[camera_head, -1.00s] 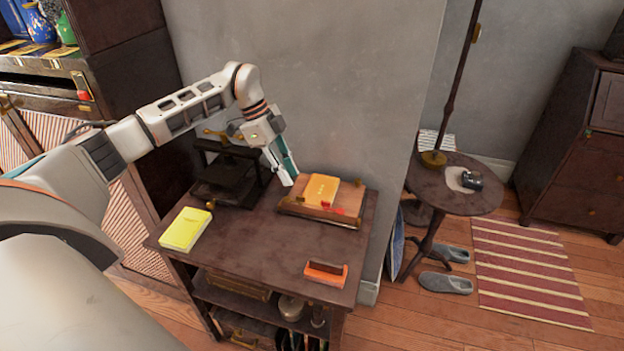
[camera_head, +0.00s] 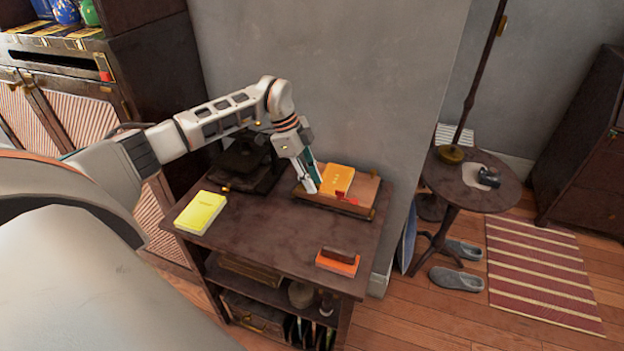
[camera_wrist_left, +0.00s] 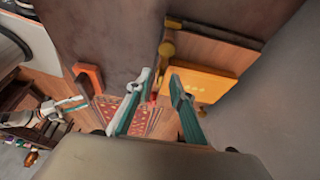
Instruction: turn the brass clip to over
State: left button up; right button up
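A wooden board (camera_head: 363,193) lies at the back of the dark table, with an orange-yellow booklet (camera_head: 337,178) and a small red piece (camera_head: 342,195) on it. In the left wrist view a brass clip-like piece (camera_wrist_left: 167,49) sits at the board's edge beside the booklet (camera_wrist_left: 195,84). My left gripper (camera_head: 312,188) is at the board's left end. Its two teal fingers stand apart with nothing between them in the left wrist view (camera_wrist_left: 161,78), close to the booklet and brass piece. Contact cannot be told. My right gripper (camera_wrist_left: 72,104) shows small at the left there; its opening is unclear.
A yellow notepad (camera_head: 201,212) lies at the table's left, a dark press-like device (camera_head: 245,165) behind it. An orange-and-brown block (camera_head: 338,262) is near the front right. The table's middle (camera_head: 275,230) is clear. A grey wall (camera_head: 340,80) rises behind.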

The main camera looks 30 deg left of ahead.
pick_arm(q)
grip_shut()
